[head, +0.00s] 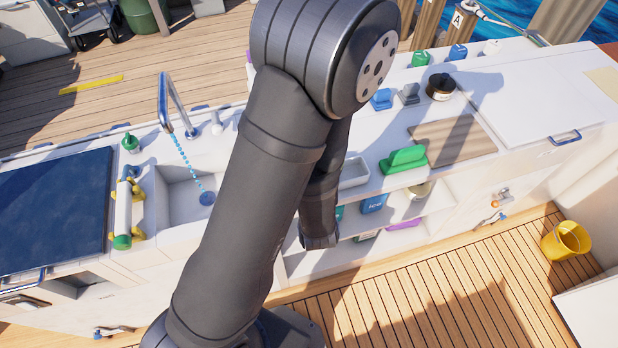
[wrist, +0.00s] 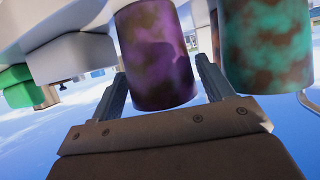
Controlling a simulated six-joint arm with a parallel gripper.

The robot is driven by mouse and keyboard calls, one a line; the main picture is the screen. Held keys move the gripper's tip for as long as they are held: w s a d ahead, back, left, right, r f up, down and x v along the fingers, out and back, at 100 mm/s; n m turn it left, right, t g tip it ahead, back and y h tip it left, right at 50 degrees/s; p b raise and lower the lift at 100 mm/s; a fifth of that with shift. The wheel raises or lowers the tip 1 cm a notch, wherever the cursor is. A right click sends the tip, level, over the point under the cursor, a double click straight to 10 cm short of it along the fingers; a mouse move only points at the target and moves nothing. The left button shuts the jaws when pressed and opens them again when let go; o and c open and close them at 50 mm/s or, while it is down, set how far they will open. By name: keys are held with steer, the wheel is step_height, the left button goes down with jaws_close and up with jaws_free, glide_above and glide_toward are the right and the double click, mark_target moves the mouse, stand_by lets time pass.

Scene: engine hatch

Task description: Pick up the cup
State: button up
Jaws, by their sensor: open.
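In the wrist view my gripper (wrist: 160,68) is open. Its two fingers stand either side of a mottled purple and brown cylinder (wrist: 158,55), which may be the cup. The cylinder shows between the fingers; I cannot tell whether either finger touches it. A mottled teal and brown cylinder (wrist: 268,45) is just right of the right finger, also cup-like. In the head view my arm hides the gripper and I cannot make out the purple cylinder.
The counter shelf (head: 400,232) holds a blue box (head: 374,203) and a purple item (head: 403,224). A green block (head: 404,159) and a grey tray (head: 354,172) are on the counter above. Pale blocks (wrist: 75,58) and a green block (wrist: 22,92) show left in the wrist view.

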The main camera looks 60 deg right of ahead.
steer(key=shift+w+d+f, duration=0.25)
steer(key=shift+d, duration=0.15)
steer(key=c, duration=0.7)
steer(key=shift+r, duration=0.15)
steer(key=shift+c, duration=0.2)
